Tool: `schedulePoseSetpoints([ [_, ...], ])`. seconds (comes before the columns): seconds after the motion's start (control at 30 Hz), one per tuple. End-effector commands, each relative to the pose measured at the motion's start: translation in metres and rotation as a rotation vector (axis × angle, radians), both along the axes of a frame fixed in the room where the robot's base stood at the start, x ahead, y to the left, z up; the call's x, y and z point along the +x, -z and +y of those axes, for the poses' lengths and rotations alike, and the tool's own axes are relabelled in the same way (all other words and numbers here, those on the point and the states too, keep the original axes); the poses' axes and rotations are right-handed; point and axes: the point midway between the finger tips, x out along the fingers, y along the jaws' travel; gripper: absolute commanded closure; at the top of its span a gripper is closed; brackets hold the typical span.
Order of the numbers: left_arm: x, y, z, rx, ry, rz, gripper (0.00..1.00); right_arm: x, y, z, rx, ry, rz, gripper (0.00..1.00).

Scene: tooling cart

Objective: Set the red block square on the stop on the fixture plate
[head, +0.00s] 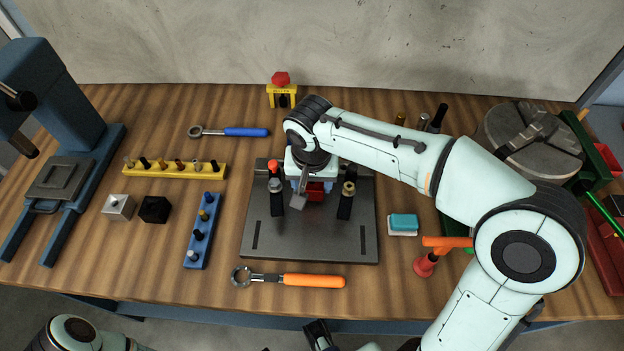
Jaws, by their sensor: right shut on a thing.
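The red block (315,193) shows only in part, under my right gripper over the back middle of the dark fixture plate (310,240). My right gripper (304,190) points down and is shut on the block. The gripper and wrist hide most of the block, so I cannot tell whether it touches the plate or the stop. The stop itself is not clearly visible behind my wrist. A dark part at the bottom edge (318,334) looks like my left gripper, cut off by the frame; its jaws cannot be made out.
Dark clamp posts stand left (276,196) and right (346,202) of the block, close to my gripper. An orange-handled wrench (312,281) lies in front of the plate. A teal-and-white block (403,222) and a red-orange tool (426,264) are to the right.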

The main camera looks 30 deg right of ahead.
Motion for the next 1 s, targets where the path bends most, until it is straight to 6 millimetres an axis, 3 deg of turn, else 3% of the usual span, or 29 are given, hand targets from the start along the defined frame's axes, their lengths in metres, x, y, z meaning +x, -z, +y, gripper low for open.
schedulePoseSetpoints([
  [1.0, -0.0011, 0.0047, 0.0, 0.0, 0.0, 0.001, 0.57, 0.0002, 0.0067, 0.0001, 0.0, 0.0, -0.001, 0.82],
])
